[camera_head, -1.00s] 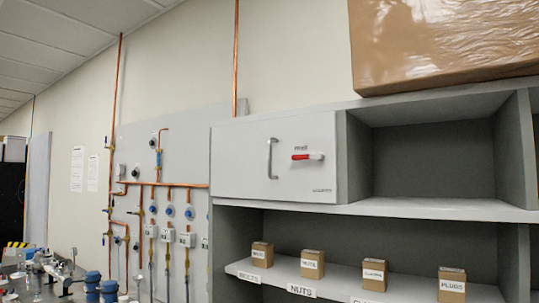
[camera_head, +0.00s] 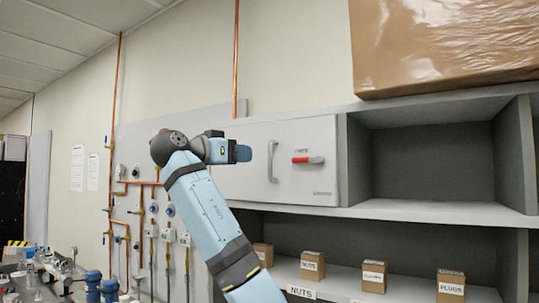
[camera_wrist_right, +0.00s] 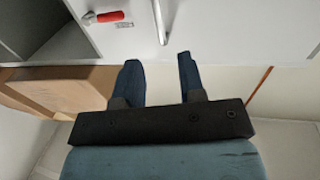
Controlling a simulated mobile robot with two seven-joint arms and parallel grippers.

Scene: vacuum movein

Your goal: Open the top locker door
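The top locker door (camera_head: 310,180) is a pale grey panel, shut flush in the shelf unit. It carries a vertical metal bar handle (camera_head: 272,160) and a red latch lever (camera_head: 308,160) lying horizontal to its right. My right gripper (camera_head: 242,153) is in front of the door's left part, left of the bar handle. In the right wrist view its two blue fingers (camera_wrist_right: 160,75) are spread with nothing between them. The bar handle (camera_wrist_right: 160,22) lies beyond the fingertips, apart from them, and the red lever (camera_wrist_right: 105,17) is off to the left. My left gripper is not in view.
An open compartment (camera_head: 435,204) is right of the door. A shelf below holds small labelled boxes (camera_head: 312,265). A large brown wrapped box (camera_head: 450,45) sits on top of the unit. Copper pipes (camera_head: 235,60) run along the wall to the left.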

